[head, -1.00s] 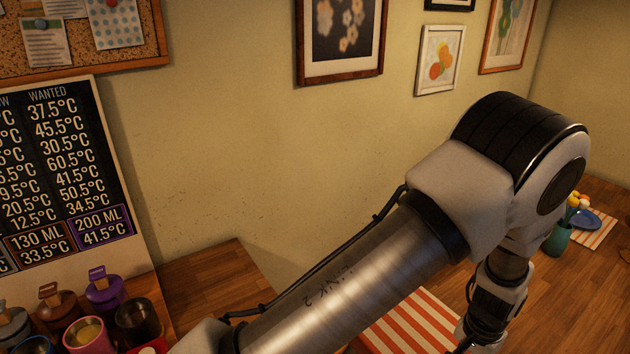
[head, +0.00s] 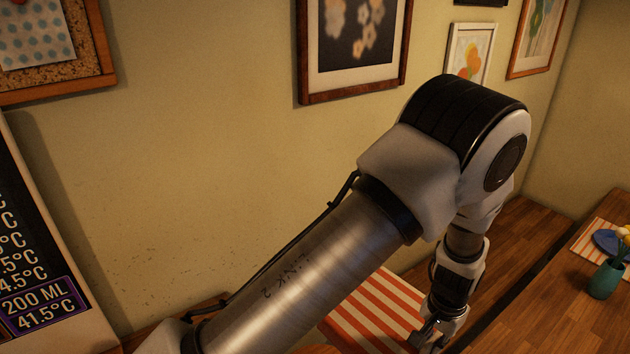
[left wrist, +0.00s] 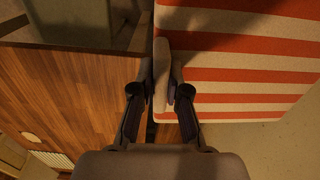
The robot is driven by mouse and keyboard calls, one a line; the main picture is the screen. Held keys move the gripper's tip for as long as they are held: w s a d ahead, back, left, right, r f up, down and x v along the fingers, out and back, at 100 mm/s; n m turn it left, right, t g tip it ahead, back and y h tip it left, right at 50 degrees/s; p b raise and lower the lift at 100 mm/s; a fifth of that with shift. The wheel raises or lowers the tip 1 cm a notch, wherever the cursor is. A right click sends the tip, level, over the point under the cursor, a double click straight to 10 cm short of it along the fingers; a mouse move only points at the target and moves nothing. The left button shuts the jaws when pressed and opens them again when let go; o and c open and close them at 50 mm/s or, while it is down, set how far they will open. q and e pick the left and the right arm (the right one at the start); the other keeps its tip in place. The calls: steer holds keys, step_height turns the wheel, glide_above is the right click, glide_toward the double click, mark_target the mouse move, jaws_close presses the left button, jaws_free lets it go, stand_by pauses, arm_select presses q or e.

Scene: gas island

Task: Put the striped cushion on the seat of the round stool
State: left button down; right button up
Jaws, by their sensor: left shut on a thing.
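The striped cushion (head: 372,306), red-orange and cream, shows in the head view below my left forearm, which hides part of it. My left gripper (head: 430,335) is at its right side, near the bottom edge of the picture. In the left wrist view the striped face of the cushion (left wrist: 250,75) fills the upper right. My left gripper (left wrist: 160,95) is shut on its near edge there, with a pale strip between the fingers. I cannot make out the round stool in either view. My right gripper is not in view.
A wooden table (head: 545,310) with a teal vase (head: 606,280) and a blue plate (head: 608,240) is at the right. A wooden surface (left wrist: 70,90) lies left of the gripper in the wrist view. A temperature board (head: 40,270) stands at the left, before the wall.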

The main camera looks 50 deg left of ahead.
arm_select(q)
step_height(320, 180, down, 4)
steer(key=shift+a+r+b, duration=0.1)
steer(key=shift+a+b, duration=0.05)
steer(key=shift+b, duration=0.55)
step_height(320, 180, down, 14)
steer(key=s+b, duration=0.1)
steer(key=b, duration=0.8)
steer(key=s+a+f+b, duration=0.35)
steer(key=a+f, duration=0.25)
steer(key=f, duration=0.3)
steer(key=s+a+f+b, duration=0.3)
steer(key=s+a+f, duration=0.2)
steer(key=f, duration=0.4)
step_height(320, 180, down, 10)
steer(key=m+b, duration=0.1)
steer(key=b, duration=0.2)
steer(key=shift+s+a+f, duration=0.1)
